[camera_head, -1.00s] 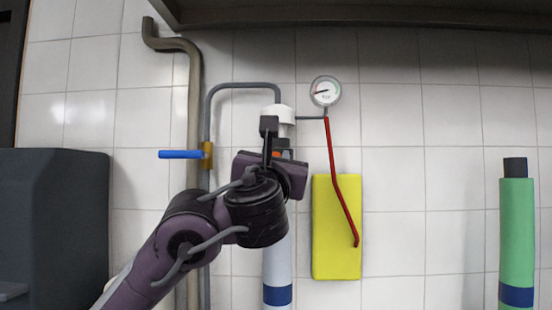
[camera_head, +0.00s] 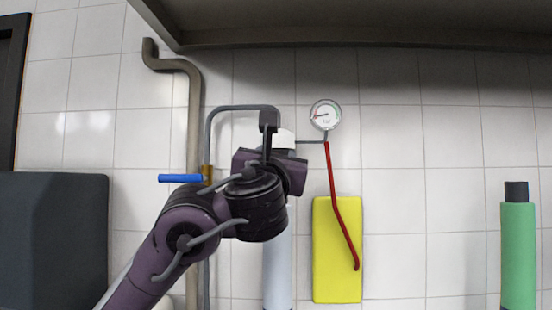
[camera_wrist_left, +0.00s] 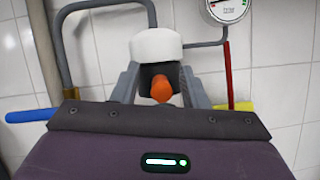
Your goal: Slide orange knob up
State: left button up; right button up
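The orange knob (camera_wrist_left: 161,88) sticks out of a dark collar just under a white cap (camera_wrist_left: 154,43) in the left wrist view. My left gripper's two grey fingers (camera_wrist_left: 160,86) stand on either side of the knob, with gaps between them and it. The gripper is open, with its tips close to the collar. In the head view my left gripper (camera_head: 268,122) is in front of the white cap (camera_head: 285,139) and hides the knob. A pale cylinder (camera_head: 277,262) continues down below my wrist. My right gripper is not in view.
A pressure gauge (camera_head: 325,115), a red lever (camera_head: 340,215) and a yellow panel (camera_head: 323,262) are to the right. A blue-handled valve (camera_head: 180,178) is on the left pipe. A dark shelf (camera_head: 350,38) overhangs above. A green cylinder (camera_head: 518,255) stands far right.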

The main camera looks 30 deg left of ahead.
pick_arm(q)
jog(key=shift+f, duration=0.15)
jog(key=shift+s+d+f, duration=0.15)
jog(key=shift+s+d, duration=0.05)
jog(key=b+v, duration=0.3)
jog(key=v, duration=0.4)
dwell(0.6)
